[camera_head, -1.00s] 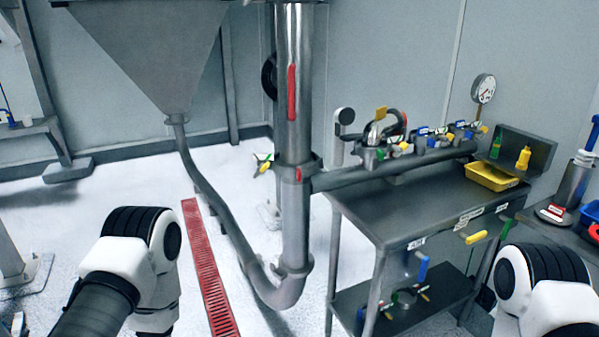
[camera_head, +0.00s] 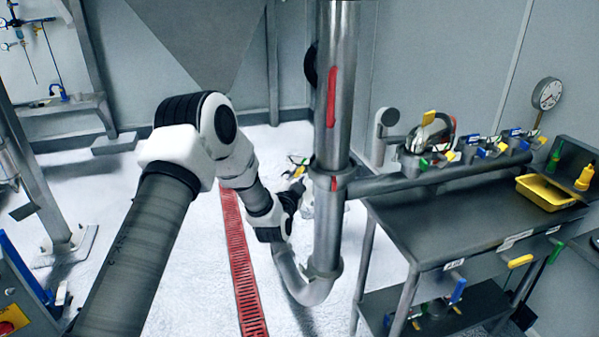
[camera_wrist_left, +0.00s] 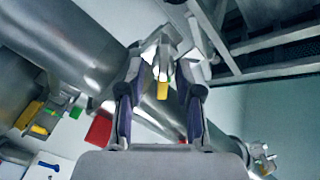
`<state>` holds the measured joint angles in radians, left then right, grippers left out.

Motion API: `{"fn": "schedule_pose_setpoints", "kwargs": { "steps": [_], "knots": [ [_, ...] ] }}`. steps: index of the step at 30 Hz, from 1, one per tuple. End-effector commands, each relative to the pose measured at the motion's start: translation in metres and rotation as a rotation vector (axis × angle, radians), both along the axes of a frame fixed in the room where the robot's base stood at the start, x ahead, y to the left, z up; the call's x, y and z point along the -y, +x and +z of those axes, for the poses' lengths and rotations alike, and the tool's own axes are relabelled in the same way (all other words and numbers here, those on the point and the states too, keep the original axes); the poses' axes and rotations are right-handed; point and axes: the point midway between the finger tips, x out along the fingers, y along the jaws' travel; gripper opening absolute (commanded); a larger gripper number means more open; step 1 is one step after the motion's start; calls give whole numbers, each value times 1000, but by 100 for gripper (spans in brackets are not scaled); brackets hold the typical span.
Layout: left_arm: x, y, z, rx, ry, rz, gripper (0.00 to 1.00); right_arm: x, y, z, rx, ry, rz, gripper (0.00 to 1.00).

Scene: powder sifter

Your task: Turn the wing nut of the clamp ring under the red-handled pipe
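The upright steel pipe (camera_head: 328,225) carries a red handle (camera_head: 331,95). Below the handle, the clamp ring (camera_head: 333,168) circles the pipe. A small yellow-tipped part (camera_head: 299,171), apparently the wing nut, shows left of the ring. My left gripper (camera_head: 297,190) is beside the pipe at ring height, partly hidden by its own wrist. In the left wrist view, its two fingers (camera_wrist_left: 161,80) stand apart on either side of the yellow tip (camera_wrist_left: 162,90). I cannot tell whether they touch it. My right gripper is out of view.
A steel table (camera_head: 425,220) stands right of the pipe, with several small valves and clamps and a yellow tray (camera_head: 545,192). A side pipe (camera_head: 410,181) runs over it. A red floor grate (camera_head: 240,265) and clear floor lie left of the pipe.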

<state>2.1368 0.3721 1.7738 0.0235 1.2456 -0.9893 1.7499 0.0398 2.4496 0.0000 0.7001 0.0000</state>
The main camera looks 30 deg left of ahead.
Motion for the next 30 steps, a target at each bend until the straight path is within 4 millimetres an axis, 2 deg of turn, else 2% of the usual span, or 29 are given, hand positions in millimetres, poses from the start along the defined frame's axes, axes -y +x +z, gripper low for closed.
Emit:
{"fn": "schedule_pose_setpoints", "kwargs": {
  "steps": [4, 11, 12, 14, 30],
  "knots": [
    [-5, 14, 1, 0, 1, -1, 34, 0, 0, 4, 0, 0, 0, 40],
    [-5, 15, -1, -1, 0, -1, 34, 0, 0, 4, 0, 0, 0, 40],
    [-5, 15, -1, -1, 0, -1, 20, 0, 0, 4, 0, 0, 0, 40],
    [-5, 15, -1, -1, 0, -1, 0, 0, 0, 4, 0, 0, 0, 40],
    [-5, 15, -3, 18, -58, -1, 0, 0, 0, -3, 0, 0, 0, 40]
  ]
}}
